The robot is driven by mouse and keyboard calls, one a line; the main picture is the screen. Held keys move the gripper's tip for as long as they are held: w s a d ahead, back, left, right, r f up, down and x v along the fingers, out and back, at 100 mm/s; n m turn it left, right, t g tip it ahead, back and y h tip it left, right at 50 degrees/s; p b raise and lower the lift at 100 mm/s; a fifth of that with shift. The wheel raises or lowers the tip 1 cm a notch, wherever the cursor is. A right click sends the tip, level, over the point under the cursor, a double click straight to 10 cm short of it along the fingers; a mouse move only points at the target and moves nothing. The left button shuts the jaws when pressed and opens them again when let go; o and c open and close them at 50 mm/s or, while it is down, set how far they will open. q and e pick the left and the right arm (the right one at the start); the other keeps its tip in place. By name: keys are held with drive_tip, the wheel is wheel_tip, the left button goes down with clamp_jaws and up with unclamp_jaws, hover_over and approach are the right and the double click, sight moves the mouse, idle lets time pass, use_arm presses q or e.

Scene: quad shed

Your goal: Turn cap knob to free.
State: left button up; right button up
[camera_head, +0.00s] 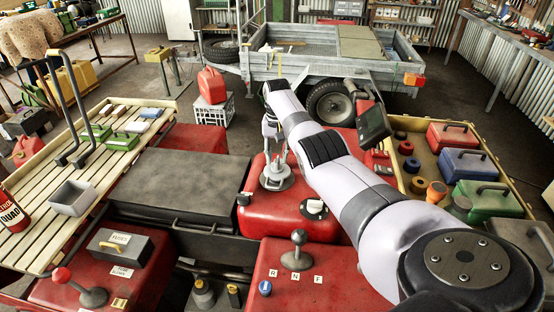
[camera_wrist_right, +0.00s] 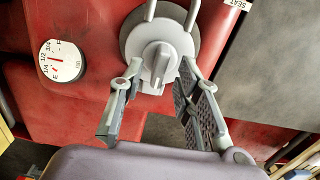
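The cap knob (camera_wrist_right: 157,65) is a grey raised handle on a round grey cap disc (camera_wrist_right: 133,38), set on the red tank (camera_wrist_right: 95,100). In the head view the cap (camera_head: 277,180) sits on top of the red tank (camera_head: 262,222) at the centre. My right gripper (camera_head: 274,148) reaches over it from the lower right. In the wrist view my right gripper (camera_wrist_right: 158,75) is open, with one finger on each side of the knob and gaps visible beside it. Two grey prongs rise past the knob at the top. I see no "free" marking. My left gripper is not in view.
A fuel gauge (camera_wrist_right: 60,60), also in the head view (camera_head: 315,207), sits beside the cap. A black seat (camera_head: 190,180) lies left of the tank. A slatted rack (camera_head: 75,190) is at left, a crate of toolboxes (camera_head: 425,205) at right, a gear lever (camera_head: 298,240) in front.

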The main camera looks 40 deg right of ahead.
sight(277, 159)
wheel_tip(277, 159, up, 10)
idle(0.3)
idle(0.5)
